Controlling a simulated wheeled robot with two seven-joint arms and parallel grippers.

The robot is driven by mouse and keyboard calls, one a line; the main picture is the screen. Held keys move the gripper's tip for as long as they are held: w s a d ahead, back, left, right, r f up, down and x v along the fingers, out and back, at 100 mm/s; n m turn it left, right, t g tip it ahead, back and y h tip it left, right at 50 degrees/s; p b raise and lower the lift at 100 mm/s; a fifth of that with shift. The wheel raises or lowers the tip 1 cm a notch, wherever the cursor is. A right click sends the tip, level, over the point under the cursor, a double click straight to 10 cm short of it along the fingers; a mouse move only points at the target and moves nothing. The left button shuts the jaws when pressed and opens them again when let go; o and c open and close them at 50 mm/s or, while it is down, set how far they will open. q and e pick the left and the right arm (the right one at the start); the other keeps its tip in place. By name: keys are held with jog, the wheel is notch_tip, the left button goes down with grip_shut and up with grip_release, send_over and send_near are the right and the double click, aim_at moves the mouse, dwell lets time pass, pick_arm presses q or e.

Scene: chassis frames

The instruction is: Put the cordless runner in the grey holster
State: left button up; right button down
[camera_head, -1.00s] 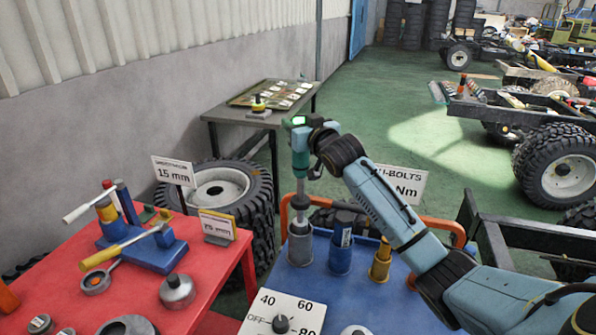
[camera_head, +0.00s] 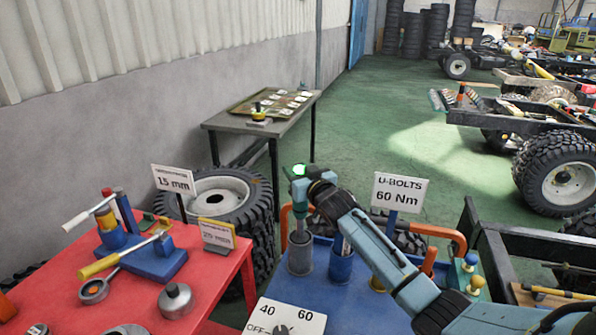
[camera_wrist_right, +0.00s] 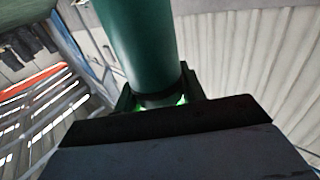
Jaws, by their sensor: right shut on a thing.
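The cordless runner (camera_head: 298,205) hangs upright below the tip of my right arm, over the left rear of the blue table. My right gripper (camera_head: 303,180) is shut on it. In the right wrist view the runner's dark green cylinder (camera_wrist_right: 138,40) sits between the fingers, with a green glow beside it. The grey holster (camera_head: 300,260) stands directly under the runner. The runner's lower end is at the holster's mouth; how deep it sits is hidden. My left gripper is not in view.
A blue holster (camera_head: 341,266) stands close to the right of the grey one. A U-bolts 60 Nm sign (camera_head: 400,191) and an orange rail (camera_head: 440,232) edge the table. A dial plate (camera_head: 290,318) lies in front.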

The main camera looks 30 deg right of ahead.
jog(key=shift+r, duration=0.15)
jog(key=c, duration=1.2)
grip_release()
jog(key=shift+f, duration=0.25)
jog(key=o, duration=0.4)
jog(key=shift+c, duration=0.2)
jog(key=shift+s+r, duration=0.1)
jog(key=shift+r, duration=0.05)
jog(key=s+a, duration=0.1)
jog(key=s, duration=1.1)
jog(key=shift+w, duration=0.1)
